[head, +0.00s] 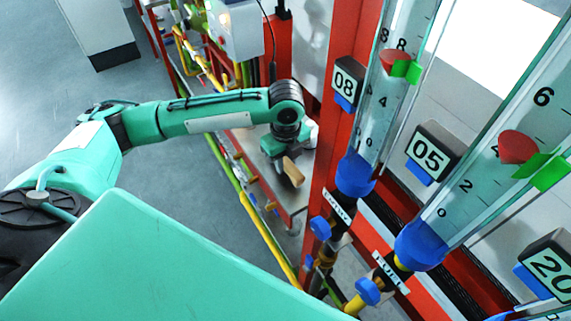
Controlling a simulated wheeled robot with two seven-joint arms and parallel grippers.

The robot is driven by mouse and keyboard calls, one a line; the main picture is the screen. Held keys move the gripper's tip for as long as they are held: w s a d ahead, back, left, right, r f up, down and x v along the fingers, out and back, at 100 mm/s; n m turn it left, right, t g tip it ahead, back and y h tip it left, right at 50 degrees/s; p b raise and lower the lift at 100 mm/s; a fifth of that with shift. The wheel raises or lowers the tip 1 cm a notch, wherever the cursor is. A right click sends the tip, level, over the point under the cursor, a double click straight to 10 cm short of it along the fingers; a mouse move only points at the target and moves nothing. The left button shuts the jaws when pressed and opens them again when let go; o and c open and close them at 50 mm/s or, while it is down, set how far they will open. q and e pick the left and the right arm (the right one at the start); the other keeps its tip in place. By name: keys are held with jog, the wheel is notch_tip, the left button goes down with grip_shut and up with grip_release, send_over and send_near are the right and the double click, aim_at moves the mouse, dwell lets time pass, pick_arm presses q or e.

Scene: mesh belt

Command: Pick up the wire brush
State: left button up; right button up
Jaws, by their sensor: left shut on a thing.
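My left arm reaches across from the left in the head view. Its gripper (288,155) points down beside the red upright post and is shut on the wire brush (293,173). Only a tan, wood-coloured part of the brush shows below the fingers; the rest is hidden by the gripper, and its bristles cannot be made out. The brush is over or close to a grey surface (258,160) with a red edge; I cannot tell whether it touches it. My right gripper is not in view.
A red post (340,130) stands just right of the gripper. Glass flow tubes (375,105) with blue ends and number plates fill the right side. Yellow and green pipes (265,228) run along the front of the rack. Open grey floor (190,190) lies left.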

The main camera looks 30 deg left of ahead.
aim_at(286, 161)
pick_arm(q)
notch_tip(286, 161, up, 18)
jog(key=b, duration=0.2)
jog(key=shift+r, duration=0.15)
